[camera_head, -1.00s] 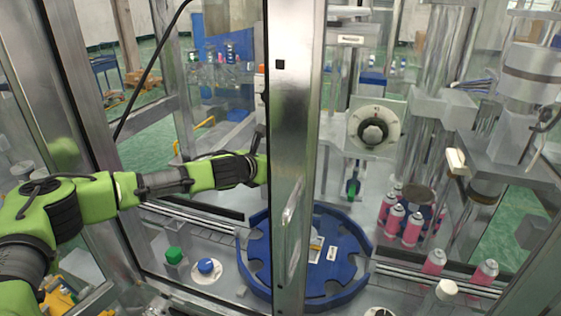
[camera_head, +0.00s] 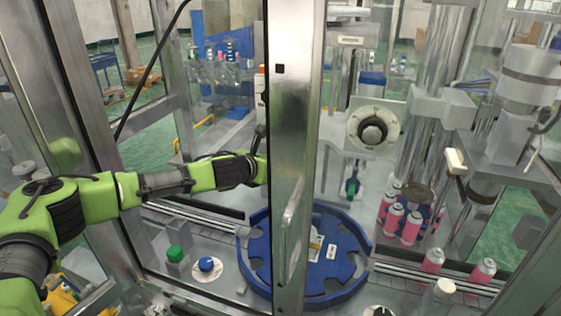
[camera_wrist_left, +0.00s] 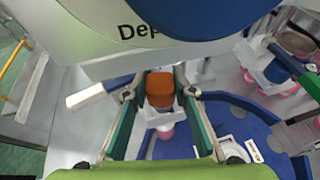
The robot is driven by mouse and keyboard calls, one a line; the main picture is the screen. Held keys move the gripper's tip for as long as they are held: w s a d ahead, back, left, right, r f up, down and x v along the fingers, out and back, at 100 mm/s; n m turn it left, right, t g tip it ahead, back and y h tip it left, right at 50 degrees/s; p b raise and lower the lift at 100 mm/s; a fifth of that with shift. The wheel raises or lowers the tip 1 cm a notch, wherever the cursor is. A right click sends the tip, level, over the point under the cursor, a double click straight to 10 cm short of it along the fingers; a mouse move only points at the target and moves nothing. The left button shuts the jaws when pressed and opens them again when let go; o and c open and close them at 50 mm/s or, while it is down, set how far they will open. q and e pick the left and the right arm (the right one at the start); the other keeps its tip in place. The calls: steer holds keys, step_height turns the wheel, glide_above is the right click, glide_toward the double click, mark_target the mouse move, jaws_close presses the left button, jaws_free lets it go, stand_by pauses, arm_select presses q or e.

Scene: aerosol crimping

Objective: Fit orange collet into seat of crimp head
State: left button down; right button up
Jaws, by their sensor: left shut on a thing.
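The orange collet (camera_wrist_left: 160,88) shows in the left wrist view, upright between the fingers of my left gripper (camera_wrist_left: 160,96). The gripper is shut on it. The collet is right under the lower edge of the pale machine head (camera_wrist_left: 95,35) with a blue round part (camera_wrist_left: 195,15). Whether the collet touches the head cannot be told, and the seat is hidden. In the head view my left arm reaches in from the left, and its gripper is hidden behind the metal post. My right gripper is not in view.
The metal post (camera_head: 290,120) stands in front of the left gripper. A blue star wheel (camera_head: 262,275) lies below, also in the left wrist view (camera_wrist_left: 285,150). Several pink cans (camera_head: 411,228) stand at right. Green (camera_head: 175,254) and blue (camera_head: 206,264) buttons are at front left.

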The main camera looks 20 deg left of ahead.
arm_select(q)
steer(key=shift+s+f+b, duration=0.1)
steer(key=shift+f+b, duration=0.3)
steer(key=shift+f, duration=0.4)
steer(key=c, duration=1.6)
jaws_free()
steer(key=shift+f, duration=0.1)
steer(key=shift+a, duration=0.1)
steer(key=shift+v, duration=3.95)
steer(key=shift+s, duration=0.1)
